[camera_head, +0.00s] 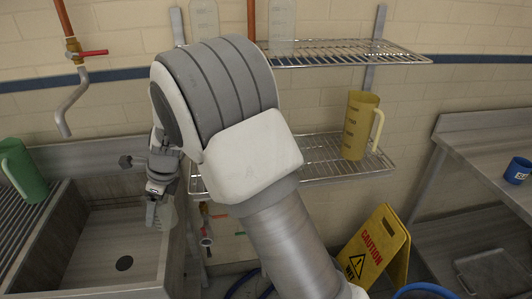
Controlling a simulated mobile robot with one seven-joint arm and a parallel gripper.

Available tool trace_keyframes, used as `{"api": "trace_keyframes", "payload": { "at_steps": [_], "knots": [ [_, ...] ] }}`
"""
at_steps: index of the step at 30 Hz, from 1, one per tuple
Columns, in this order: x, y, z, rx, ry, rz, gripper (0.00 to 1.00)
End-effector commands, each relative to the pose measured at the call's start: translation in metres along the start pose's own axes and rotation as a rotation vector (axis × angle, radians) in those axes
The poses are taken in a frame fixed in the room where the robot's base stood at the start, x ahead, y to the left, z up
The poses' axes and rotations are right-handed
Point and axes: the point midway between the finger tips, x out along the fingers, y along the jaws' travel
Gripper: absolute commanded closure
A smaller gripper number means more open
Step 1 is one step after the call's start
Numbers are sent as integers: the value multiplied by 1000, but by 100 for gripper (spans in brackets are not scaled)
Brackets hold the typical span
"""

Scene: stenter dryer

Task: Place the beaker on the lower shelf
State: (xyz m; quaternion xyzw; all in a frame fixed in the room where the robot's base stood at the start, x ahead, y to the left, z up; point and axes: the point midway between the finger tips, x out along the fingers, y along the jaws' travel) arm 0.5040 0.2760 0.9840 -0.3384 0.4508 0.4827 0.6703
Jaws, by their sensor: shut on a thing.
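My gripper (160,208) hangs fingers down over the right part of the sink, left of the shelves. It is shut on a small, pale, translucent thing (168,213), which looks to be the beaker; its shape is mostly hidden by the fingers and hard to make out. The lower wire shelf (325,174) is on the wall to the right of the gripper. My arm hides its left and middle part. A yellow jug with a handle (358,126) stands upright on the right part of that shelf.
The upper wire shelf (350,52) holds clear containers (282,22). A green jug (24,172) stands left of the sink (112,244). A faucet pipe (72,103) hangs above the sink. A yellow caution sign (378,250) stands below the shelves. A blue cup (517,171) is on the right table.

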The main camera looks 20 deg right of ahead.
Motion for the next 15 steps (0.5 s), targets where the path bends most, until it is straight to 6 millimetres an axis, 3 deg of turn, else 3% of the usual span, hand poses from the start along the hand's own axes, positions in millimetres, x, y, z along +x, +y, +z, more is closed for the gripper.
{"api": "trace_keyframes", "payload": {
  "at_steps": [1, 6, 15],
  "knots": [
    [-8, -13, -21, 55, 4, -23, 72],
    [-42, -42, -77, 218, 10, -92, 72],
    [-101, -68, -177, 503, 11, -204, 72]
  ]
}}
